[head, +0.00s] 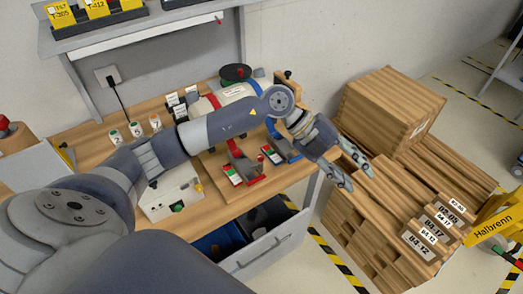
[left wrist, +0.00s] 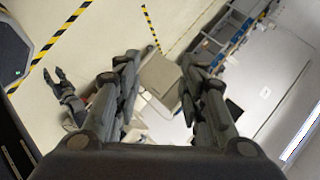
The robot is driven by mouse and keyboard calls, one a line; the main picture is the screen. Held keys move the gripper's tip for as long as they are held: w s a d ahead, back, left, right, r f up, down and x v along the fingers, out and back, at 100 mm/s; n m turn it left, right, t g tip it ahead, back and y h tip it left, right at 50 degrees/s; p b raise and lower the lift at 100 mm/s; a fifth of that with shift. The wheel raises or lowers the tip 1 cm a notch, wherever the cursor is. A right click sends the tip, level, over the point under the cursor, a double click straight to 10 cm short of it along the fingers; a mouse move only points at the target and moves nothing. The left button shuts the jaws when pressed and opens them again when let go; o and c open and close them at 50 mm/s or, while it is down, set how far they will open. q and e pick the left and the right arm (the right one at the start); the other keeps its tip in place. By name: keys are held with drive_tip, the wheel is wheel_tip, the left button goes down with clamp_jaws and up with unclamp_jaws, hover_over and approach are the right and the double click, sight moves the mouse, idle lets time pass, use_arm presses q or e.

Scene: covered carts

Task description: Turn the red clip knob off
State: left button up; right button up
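On the wooden workbench in the head view, a grey and red clip fixture (head: 242,167) with a green and white label stands on a board. Which of its red parts is the knob is too small to tell. My left gripper (head: 352,172) is open and empty, to the right of the fixture and apart from it, above the wooden crates. In the left wrist view its two fingers (left wrist: 160,85) are spread wide with nothing between them. Another dark gripper, which looks like my right one (left wrist: 56,76), shows at the left there with its fingers apart. The clip fixture cannot be made out in that view.
A blue-grey clip fixture (head: 281,149) stands right beside the red one. A white box with a green button (head: 172,196) sits at the bench front. Stacked wooden crates (head: 385,108) fill the right. My left arm crosses above the bench and hides part of it.

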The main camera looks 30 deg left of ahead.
use_arm(q)
drive_tip(key=w+a+f+n+y, duration=0.15)
drive_tip(key=a+y, duration=0.35)
drive_tip(key=a, duration=0.6)
drive_tip(key=n+g+y, duration=0.2)
drive_tip(key=n+y, duration=0.1)
drive_tip(key=y, duration=0.3)
approach(261, 156)
drive_tip(key=shift+m, duration=0.25)
wheel_tip(261, 156, down, 7)
drive_tip(key=p, duration=0.4)
drive_tip(key=shift+s+a, duration=0.1)
drive_tip(key=shift+s, duration=0.05)
drive_tip(key=shift+f, duration=0.7)
clamp_jaws()
